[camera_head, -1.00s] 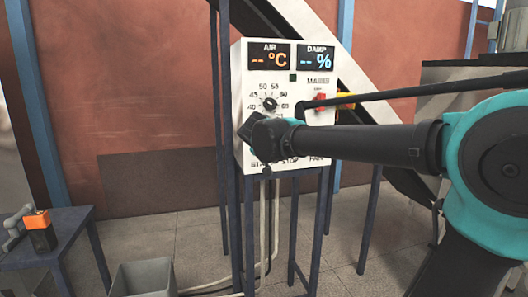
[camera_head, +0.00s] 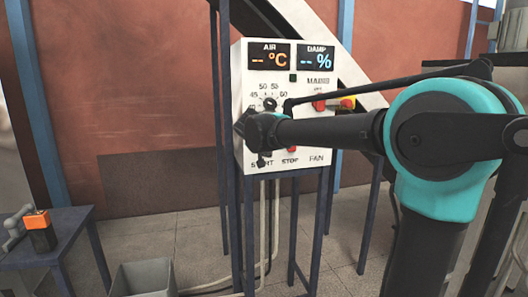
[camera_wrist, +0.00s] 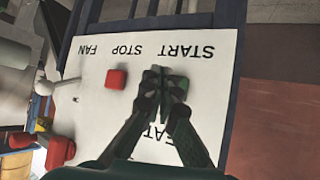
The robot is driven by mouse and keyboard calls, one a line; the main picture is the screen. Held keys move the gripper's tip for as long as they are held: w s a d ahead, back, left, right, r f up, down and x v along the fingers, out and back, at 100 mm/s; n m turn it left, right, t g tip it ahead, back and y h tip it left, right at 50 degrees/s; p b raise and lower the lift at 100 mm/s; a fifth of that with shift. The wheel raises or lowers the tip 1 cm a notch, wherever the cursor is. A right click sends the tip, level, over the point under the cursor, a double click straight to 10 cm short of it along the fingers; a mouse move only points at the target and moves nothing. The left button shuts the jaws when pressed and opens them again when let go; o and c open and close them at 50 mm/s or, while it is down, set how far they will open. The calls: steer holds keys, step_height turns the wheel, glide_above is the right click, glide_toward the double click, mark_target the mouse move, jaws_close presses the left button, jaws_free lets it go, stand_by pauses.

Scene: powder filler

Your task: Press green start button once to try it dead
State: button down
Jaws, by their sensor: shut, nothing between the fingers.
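The white control panel (camera_head: 318,140) has a START label (camera_wrist: 187,50) and a STOP label (camera_wrist: 125,50), upside down in the wrist view. The green start button (camera_wrist: 181,84) shows partly behind my fingertips. My gripper (camera_wrist: 160,76) is shut and empty, with its tips over the left part of the button. I cannot tell whether they touch it. In the head view my gripper (camera_head: 262,157) is at the START label, and the wrist hides the button. The red stop button (camera_wrist: 117,79) is apart from the fingers, to their left.
The AIR display (camera_head: 269,57) and DAMP display (camera_head: 316,58) show dashes. A black knob (camera_head: 270,103) is above my wrist. A red switch (camera_head: 319,102) and a red knob on yellow (camera_head: 347,103) are right of it. A table (camera_head: 50,232) and grey bin (camera_head: 145,278) stand at lower left.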

steer(key=shift+w+a, duration=0.15)
steer(key=shift+w, duration=0.35)
steer(key=shift+w+a, duration=0.15)
steer(key=shift+w, duration=0.35)
steer(key=shift+w, duration=0.15)
stand_by(0.7)
steer(key=shift+w+a, duration=0.1)
steer(key=shift+w, duration=0.15)
steer(key=shift+w+a, duration=0.2)
steer(key=shift+w, duration=0.3)
stand_by(0.8)
steer(key=shift+s, duration=0.2)
steer(key=shift+s+d, duration=0.3)
steer(key=shift+s, duration=0.45)
steer(key=shift+s+d, duration=0.25)
steer(key=shift+s, duration=0.55)
steer(key=shift+s+d, duration=0.25)
steer(key=shift+s, duration=0.55)
steer(key=shift+s+d, duration=0.25)
steer(key=shift+s, duration=0.55)
